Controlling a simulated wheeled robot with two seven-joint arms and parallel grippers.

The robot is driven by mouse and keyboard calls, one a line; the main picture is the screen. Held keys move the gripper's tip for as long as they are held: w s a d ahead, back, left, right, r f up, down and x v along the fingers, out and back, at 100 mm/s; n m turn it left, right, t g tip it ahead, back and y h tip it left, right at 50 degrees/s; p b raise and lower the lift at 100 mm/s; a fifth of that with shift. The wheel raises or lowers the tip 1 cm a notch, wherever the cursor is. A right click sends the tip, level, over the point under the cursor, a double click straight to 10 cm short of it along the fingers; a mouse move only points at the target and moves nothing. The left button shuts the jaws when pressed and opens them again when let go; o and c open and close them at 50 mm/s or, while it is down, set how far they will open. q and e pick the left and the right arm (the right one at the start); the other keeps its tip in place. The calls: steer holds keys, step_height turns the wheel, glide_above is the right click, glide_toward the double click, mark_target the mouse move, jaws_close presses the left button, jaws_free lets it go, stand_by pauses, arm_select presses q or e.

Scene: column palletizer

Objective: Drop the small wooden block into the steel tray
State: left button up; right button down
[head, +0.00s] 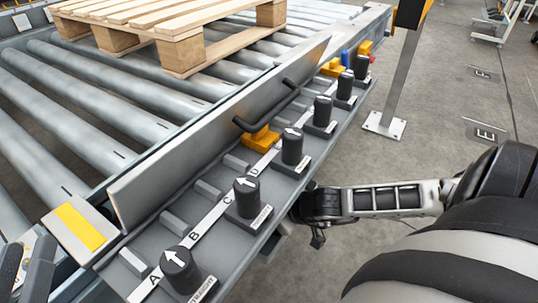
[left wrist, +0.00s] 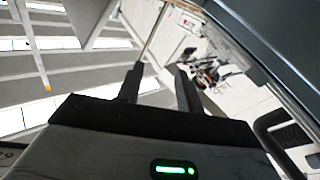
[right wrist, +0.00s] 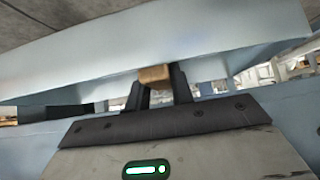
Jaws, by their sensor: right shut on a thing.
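The small wooden block (right wrist: 155,75) shows in the right wrist view between the fingertips of my right gripper (right wrist: 158,90), which is shut on it. A blue-grey metal surface lies just beyond and above the block; I cannot tell if they touch. In the head view my right arm reaches in from the right, and its fingers and the block are hidden at the ledge. A long steel tray-like ledge (head: 205,240) carries several black knobs. I cannot tell whether it is the steel tray. My left gripper (head: 25,255) is open and empty at the lower left; its fingers (left wrist: 158,85) stand apart.
A roller conveyor (head: 90,95) with a wooden pallet (head: 150,25) lies behind an upright metal plate (head: 215,135). A black handle (head: 265,112) and yellow parts (head: 258,138) are beside the plate. A post (head: 398,75) stands right of the ledge.

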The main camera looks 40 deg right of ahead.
arm_select(q)
steer(key=shift+r, duration=0.1)
arm_select(e)
steer(key=c, duration=1.2)
jaws_free()
steer(key=shift+r, duration=0.25)
steer(key=shift+r+p, duration=0.7)
steer(key=shift+p, duration=0.35)
arm_select(q)
steer(key=f+g, duration=0.1)
steer(key=s+f+n+g+y+p, duration=0.1)
steer(key=f, duration=0.1)
steer(key=s+f+n+g, duration=0.1)
steer(key=shift+s+d+f+p, duration=0.1)
steer(key=shift+d+f+p, duration=0.05)
steer(key=shift+d+p, duration=0.25)
arm_select(e)
steer(key=v, duration=0.5)
steer(key=shift+s+d, duration=0.1)
steer(key=shift+s, duration=0.2)
arm_select(q)
steer(key=shift+a+f+y+p, duration=0.15)
steer(key=shift+y+p, duration=0.15)
steer(key=shift+y, duration=0.1)
steer(key=shift+f+g, duration=0.15)
steer(key=shift+g, duration=0.15)
arm_select(e)
steer(key=shift+v, duration=0.8)
